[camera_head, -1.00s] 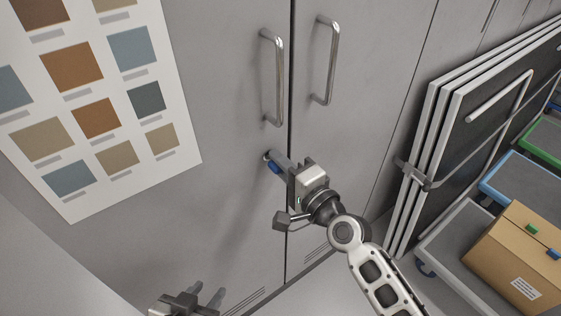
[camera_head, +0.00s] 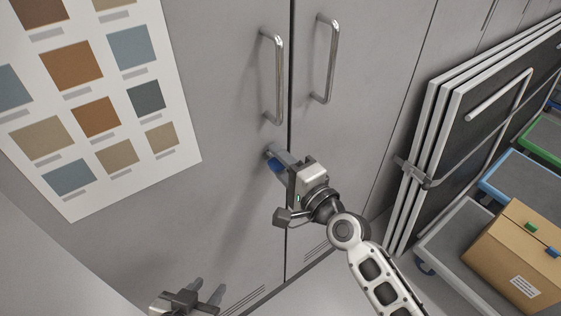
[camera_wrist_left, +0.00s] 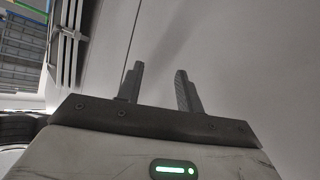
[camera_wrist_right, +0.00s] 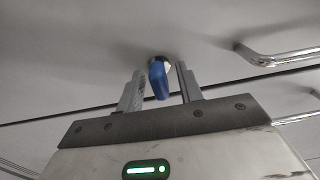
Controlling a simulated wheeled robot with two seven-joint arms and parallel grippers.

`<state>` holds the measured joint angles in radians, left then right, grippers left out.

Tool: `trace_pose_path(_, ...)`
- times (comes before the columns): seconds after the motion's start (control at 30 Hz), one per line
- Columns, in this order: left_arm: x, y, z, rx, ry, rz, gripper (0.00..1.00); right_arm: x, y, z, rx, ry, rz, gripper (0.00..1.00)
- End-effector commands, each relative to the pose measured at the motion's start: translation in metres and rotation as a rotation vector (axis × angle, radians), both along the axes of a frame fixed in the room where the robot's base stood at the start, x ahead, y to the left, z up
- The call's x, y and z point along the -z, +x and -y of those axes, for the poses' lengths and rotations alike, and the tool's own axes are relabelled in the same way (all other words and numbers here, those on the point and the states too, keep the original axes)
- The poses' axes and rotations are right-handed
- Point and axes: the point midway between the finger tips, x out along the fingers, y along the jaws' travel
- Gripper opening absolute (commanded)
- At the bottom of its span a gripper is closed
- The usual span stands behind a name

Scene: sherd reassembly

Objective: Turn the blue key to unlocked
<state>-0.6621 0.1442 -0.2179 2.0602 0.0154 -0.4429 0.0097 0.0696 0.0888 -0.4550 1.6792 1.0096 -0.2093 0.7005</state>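The blue key (camera_head: 275,165) sits in a round lock on the left cabinet door (camera_head: 225,120), below the handles. My right gripper (camera_head: 277,157) is at the key with its fingers pointing at the door. In the right wrist view the blue key (camera_wrist_right: 158,80) lies between the two fingers, with gaps showing on both sides, so the gripper is open around it. The key looks slightly tilted there. My left gripper (camera_head: 207,289) is low at the left, away from the key, with its fingers apart and empty, as the left wrist view (camera_wrist_left: 158,85) also shows.
Two metal bar handles (camera_head: 276,78) stand out above the key. A colour sample chart (camera_head: 187,142) is on the left. Folded panels (camera_head: 434,125), carts and a cardboard box (camera_head: 520,250) are at the right. The door around the key is otherwise clear.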

Motion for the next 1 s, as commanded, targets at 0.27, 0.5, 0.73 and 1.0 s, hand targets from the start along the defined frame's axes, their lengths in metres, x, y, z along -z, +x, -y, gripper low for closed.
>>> trace_pose_path(0.27,0.001,0.0,0.0,0.001,0.002,-0.001,0.36,0.002,-0.018,0.014,0.001,-0.003,-0.001,0.36)
trace_pose_path(0.5,0.007,-0.001,-0.001,0.005,0.004,-0.002,0.36,0.003,-0.065,0.047,-0.001,-0.004,-0.002,0.36)
trace_pose_path(0.73,0.011,0.001,0.0,0.005,-0.008,0.006,0.36,0.003,-0.105,0.076,-0.002,-0.004,-0.002,0.36)
trace_pose_path(1.0,0.01,0.0,0.002,0.001,-0.027,0.013,0.36,0.001,-0.128,0.093,0.0,-0.001,0.0,0.36)
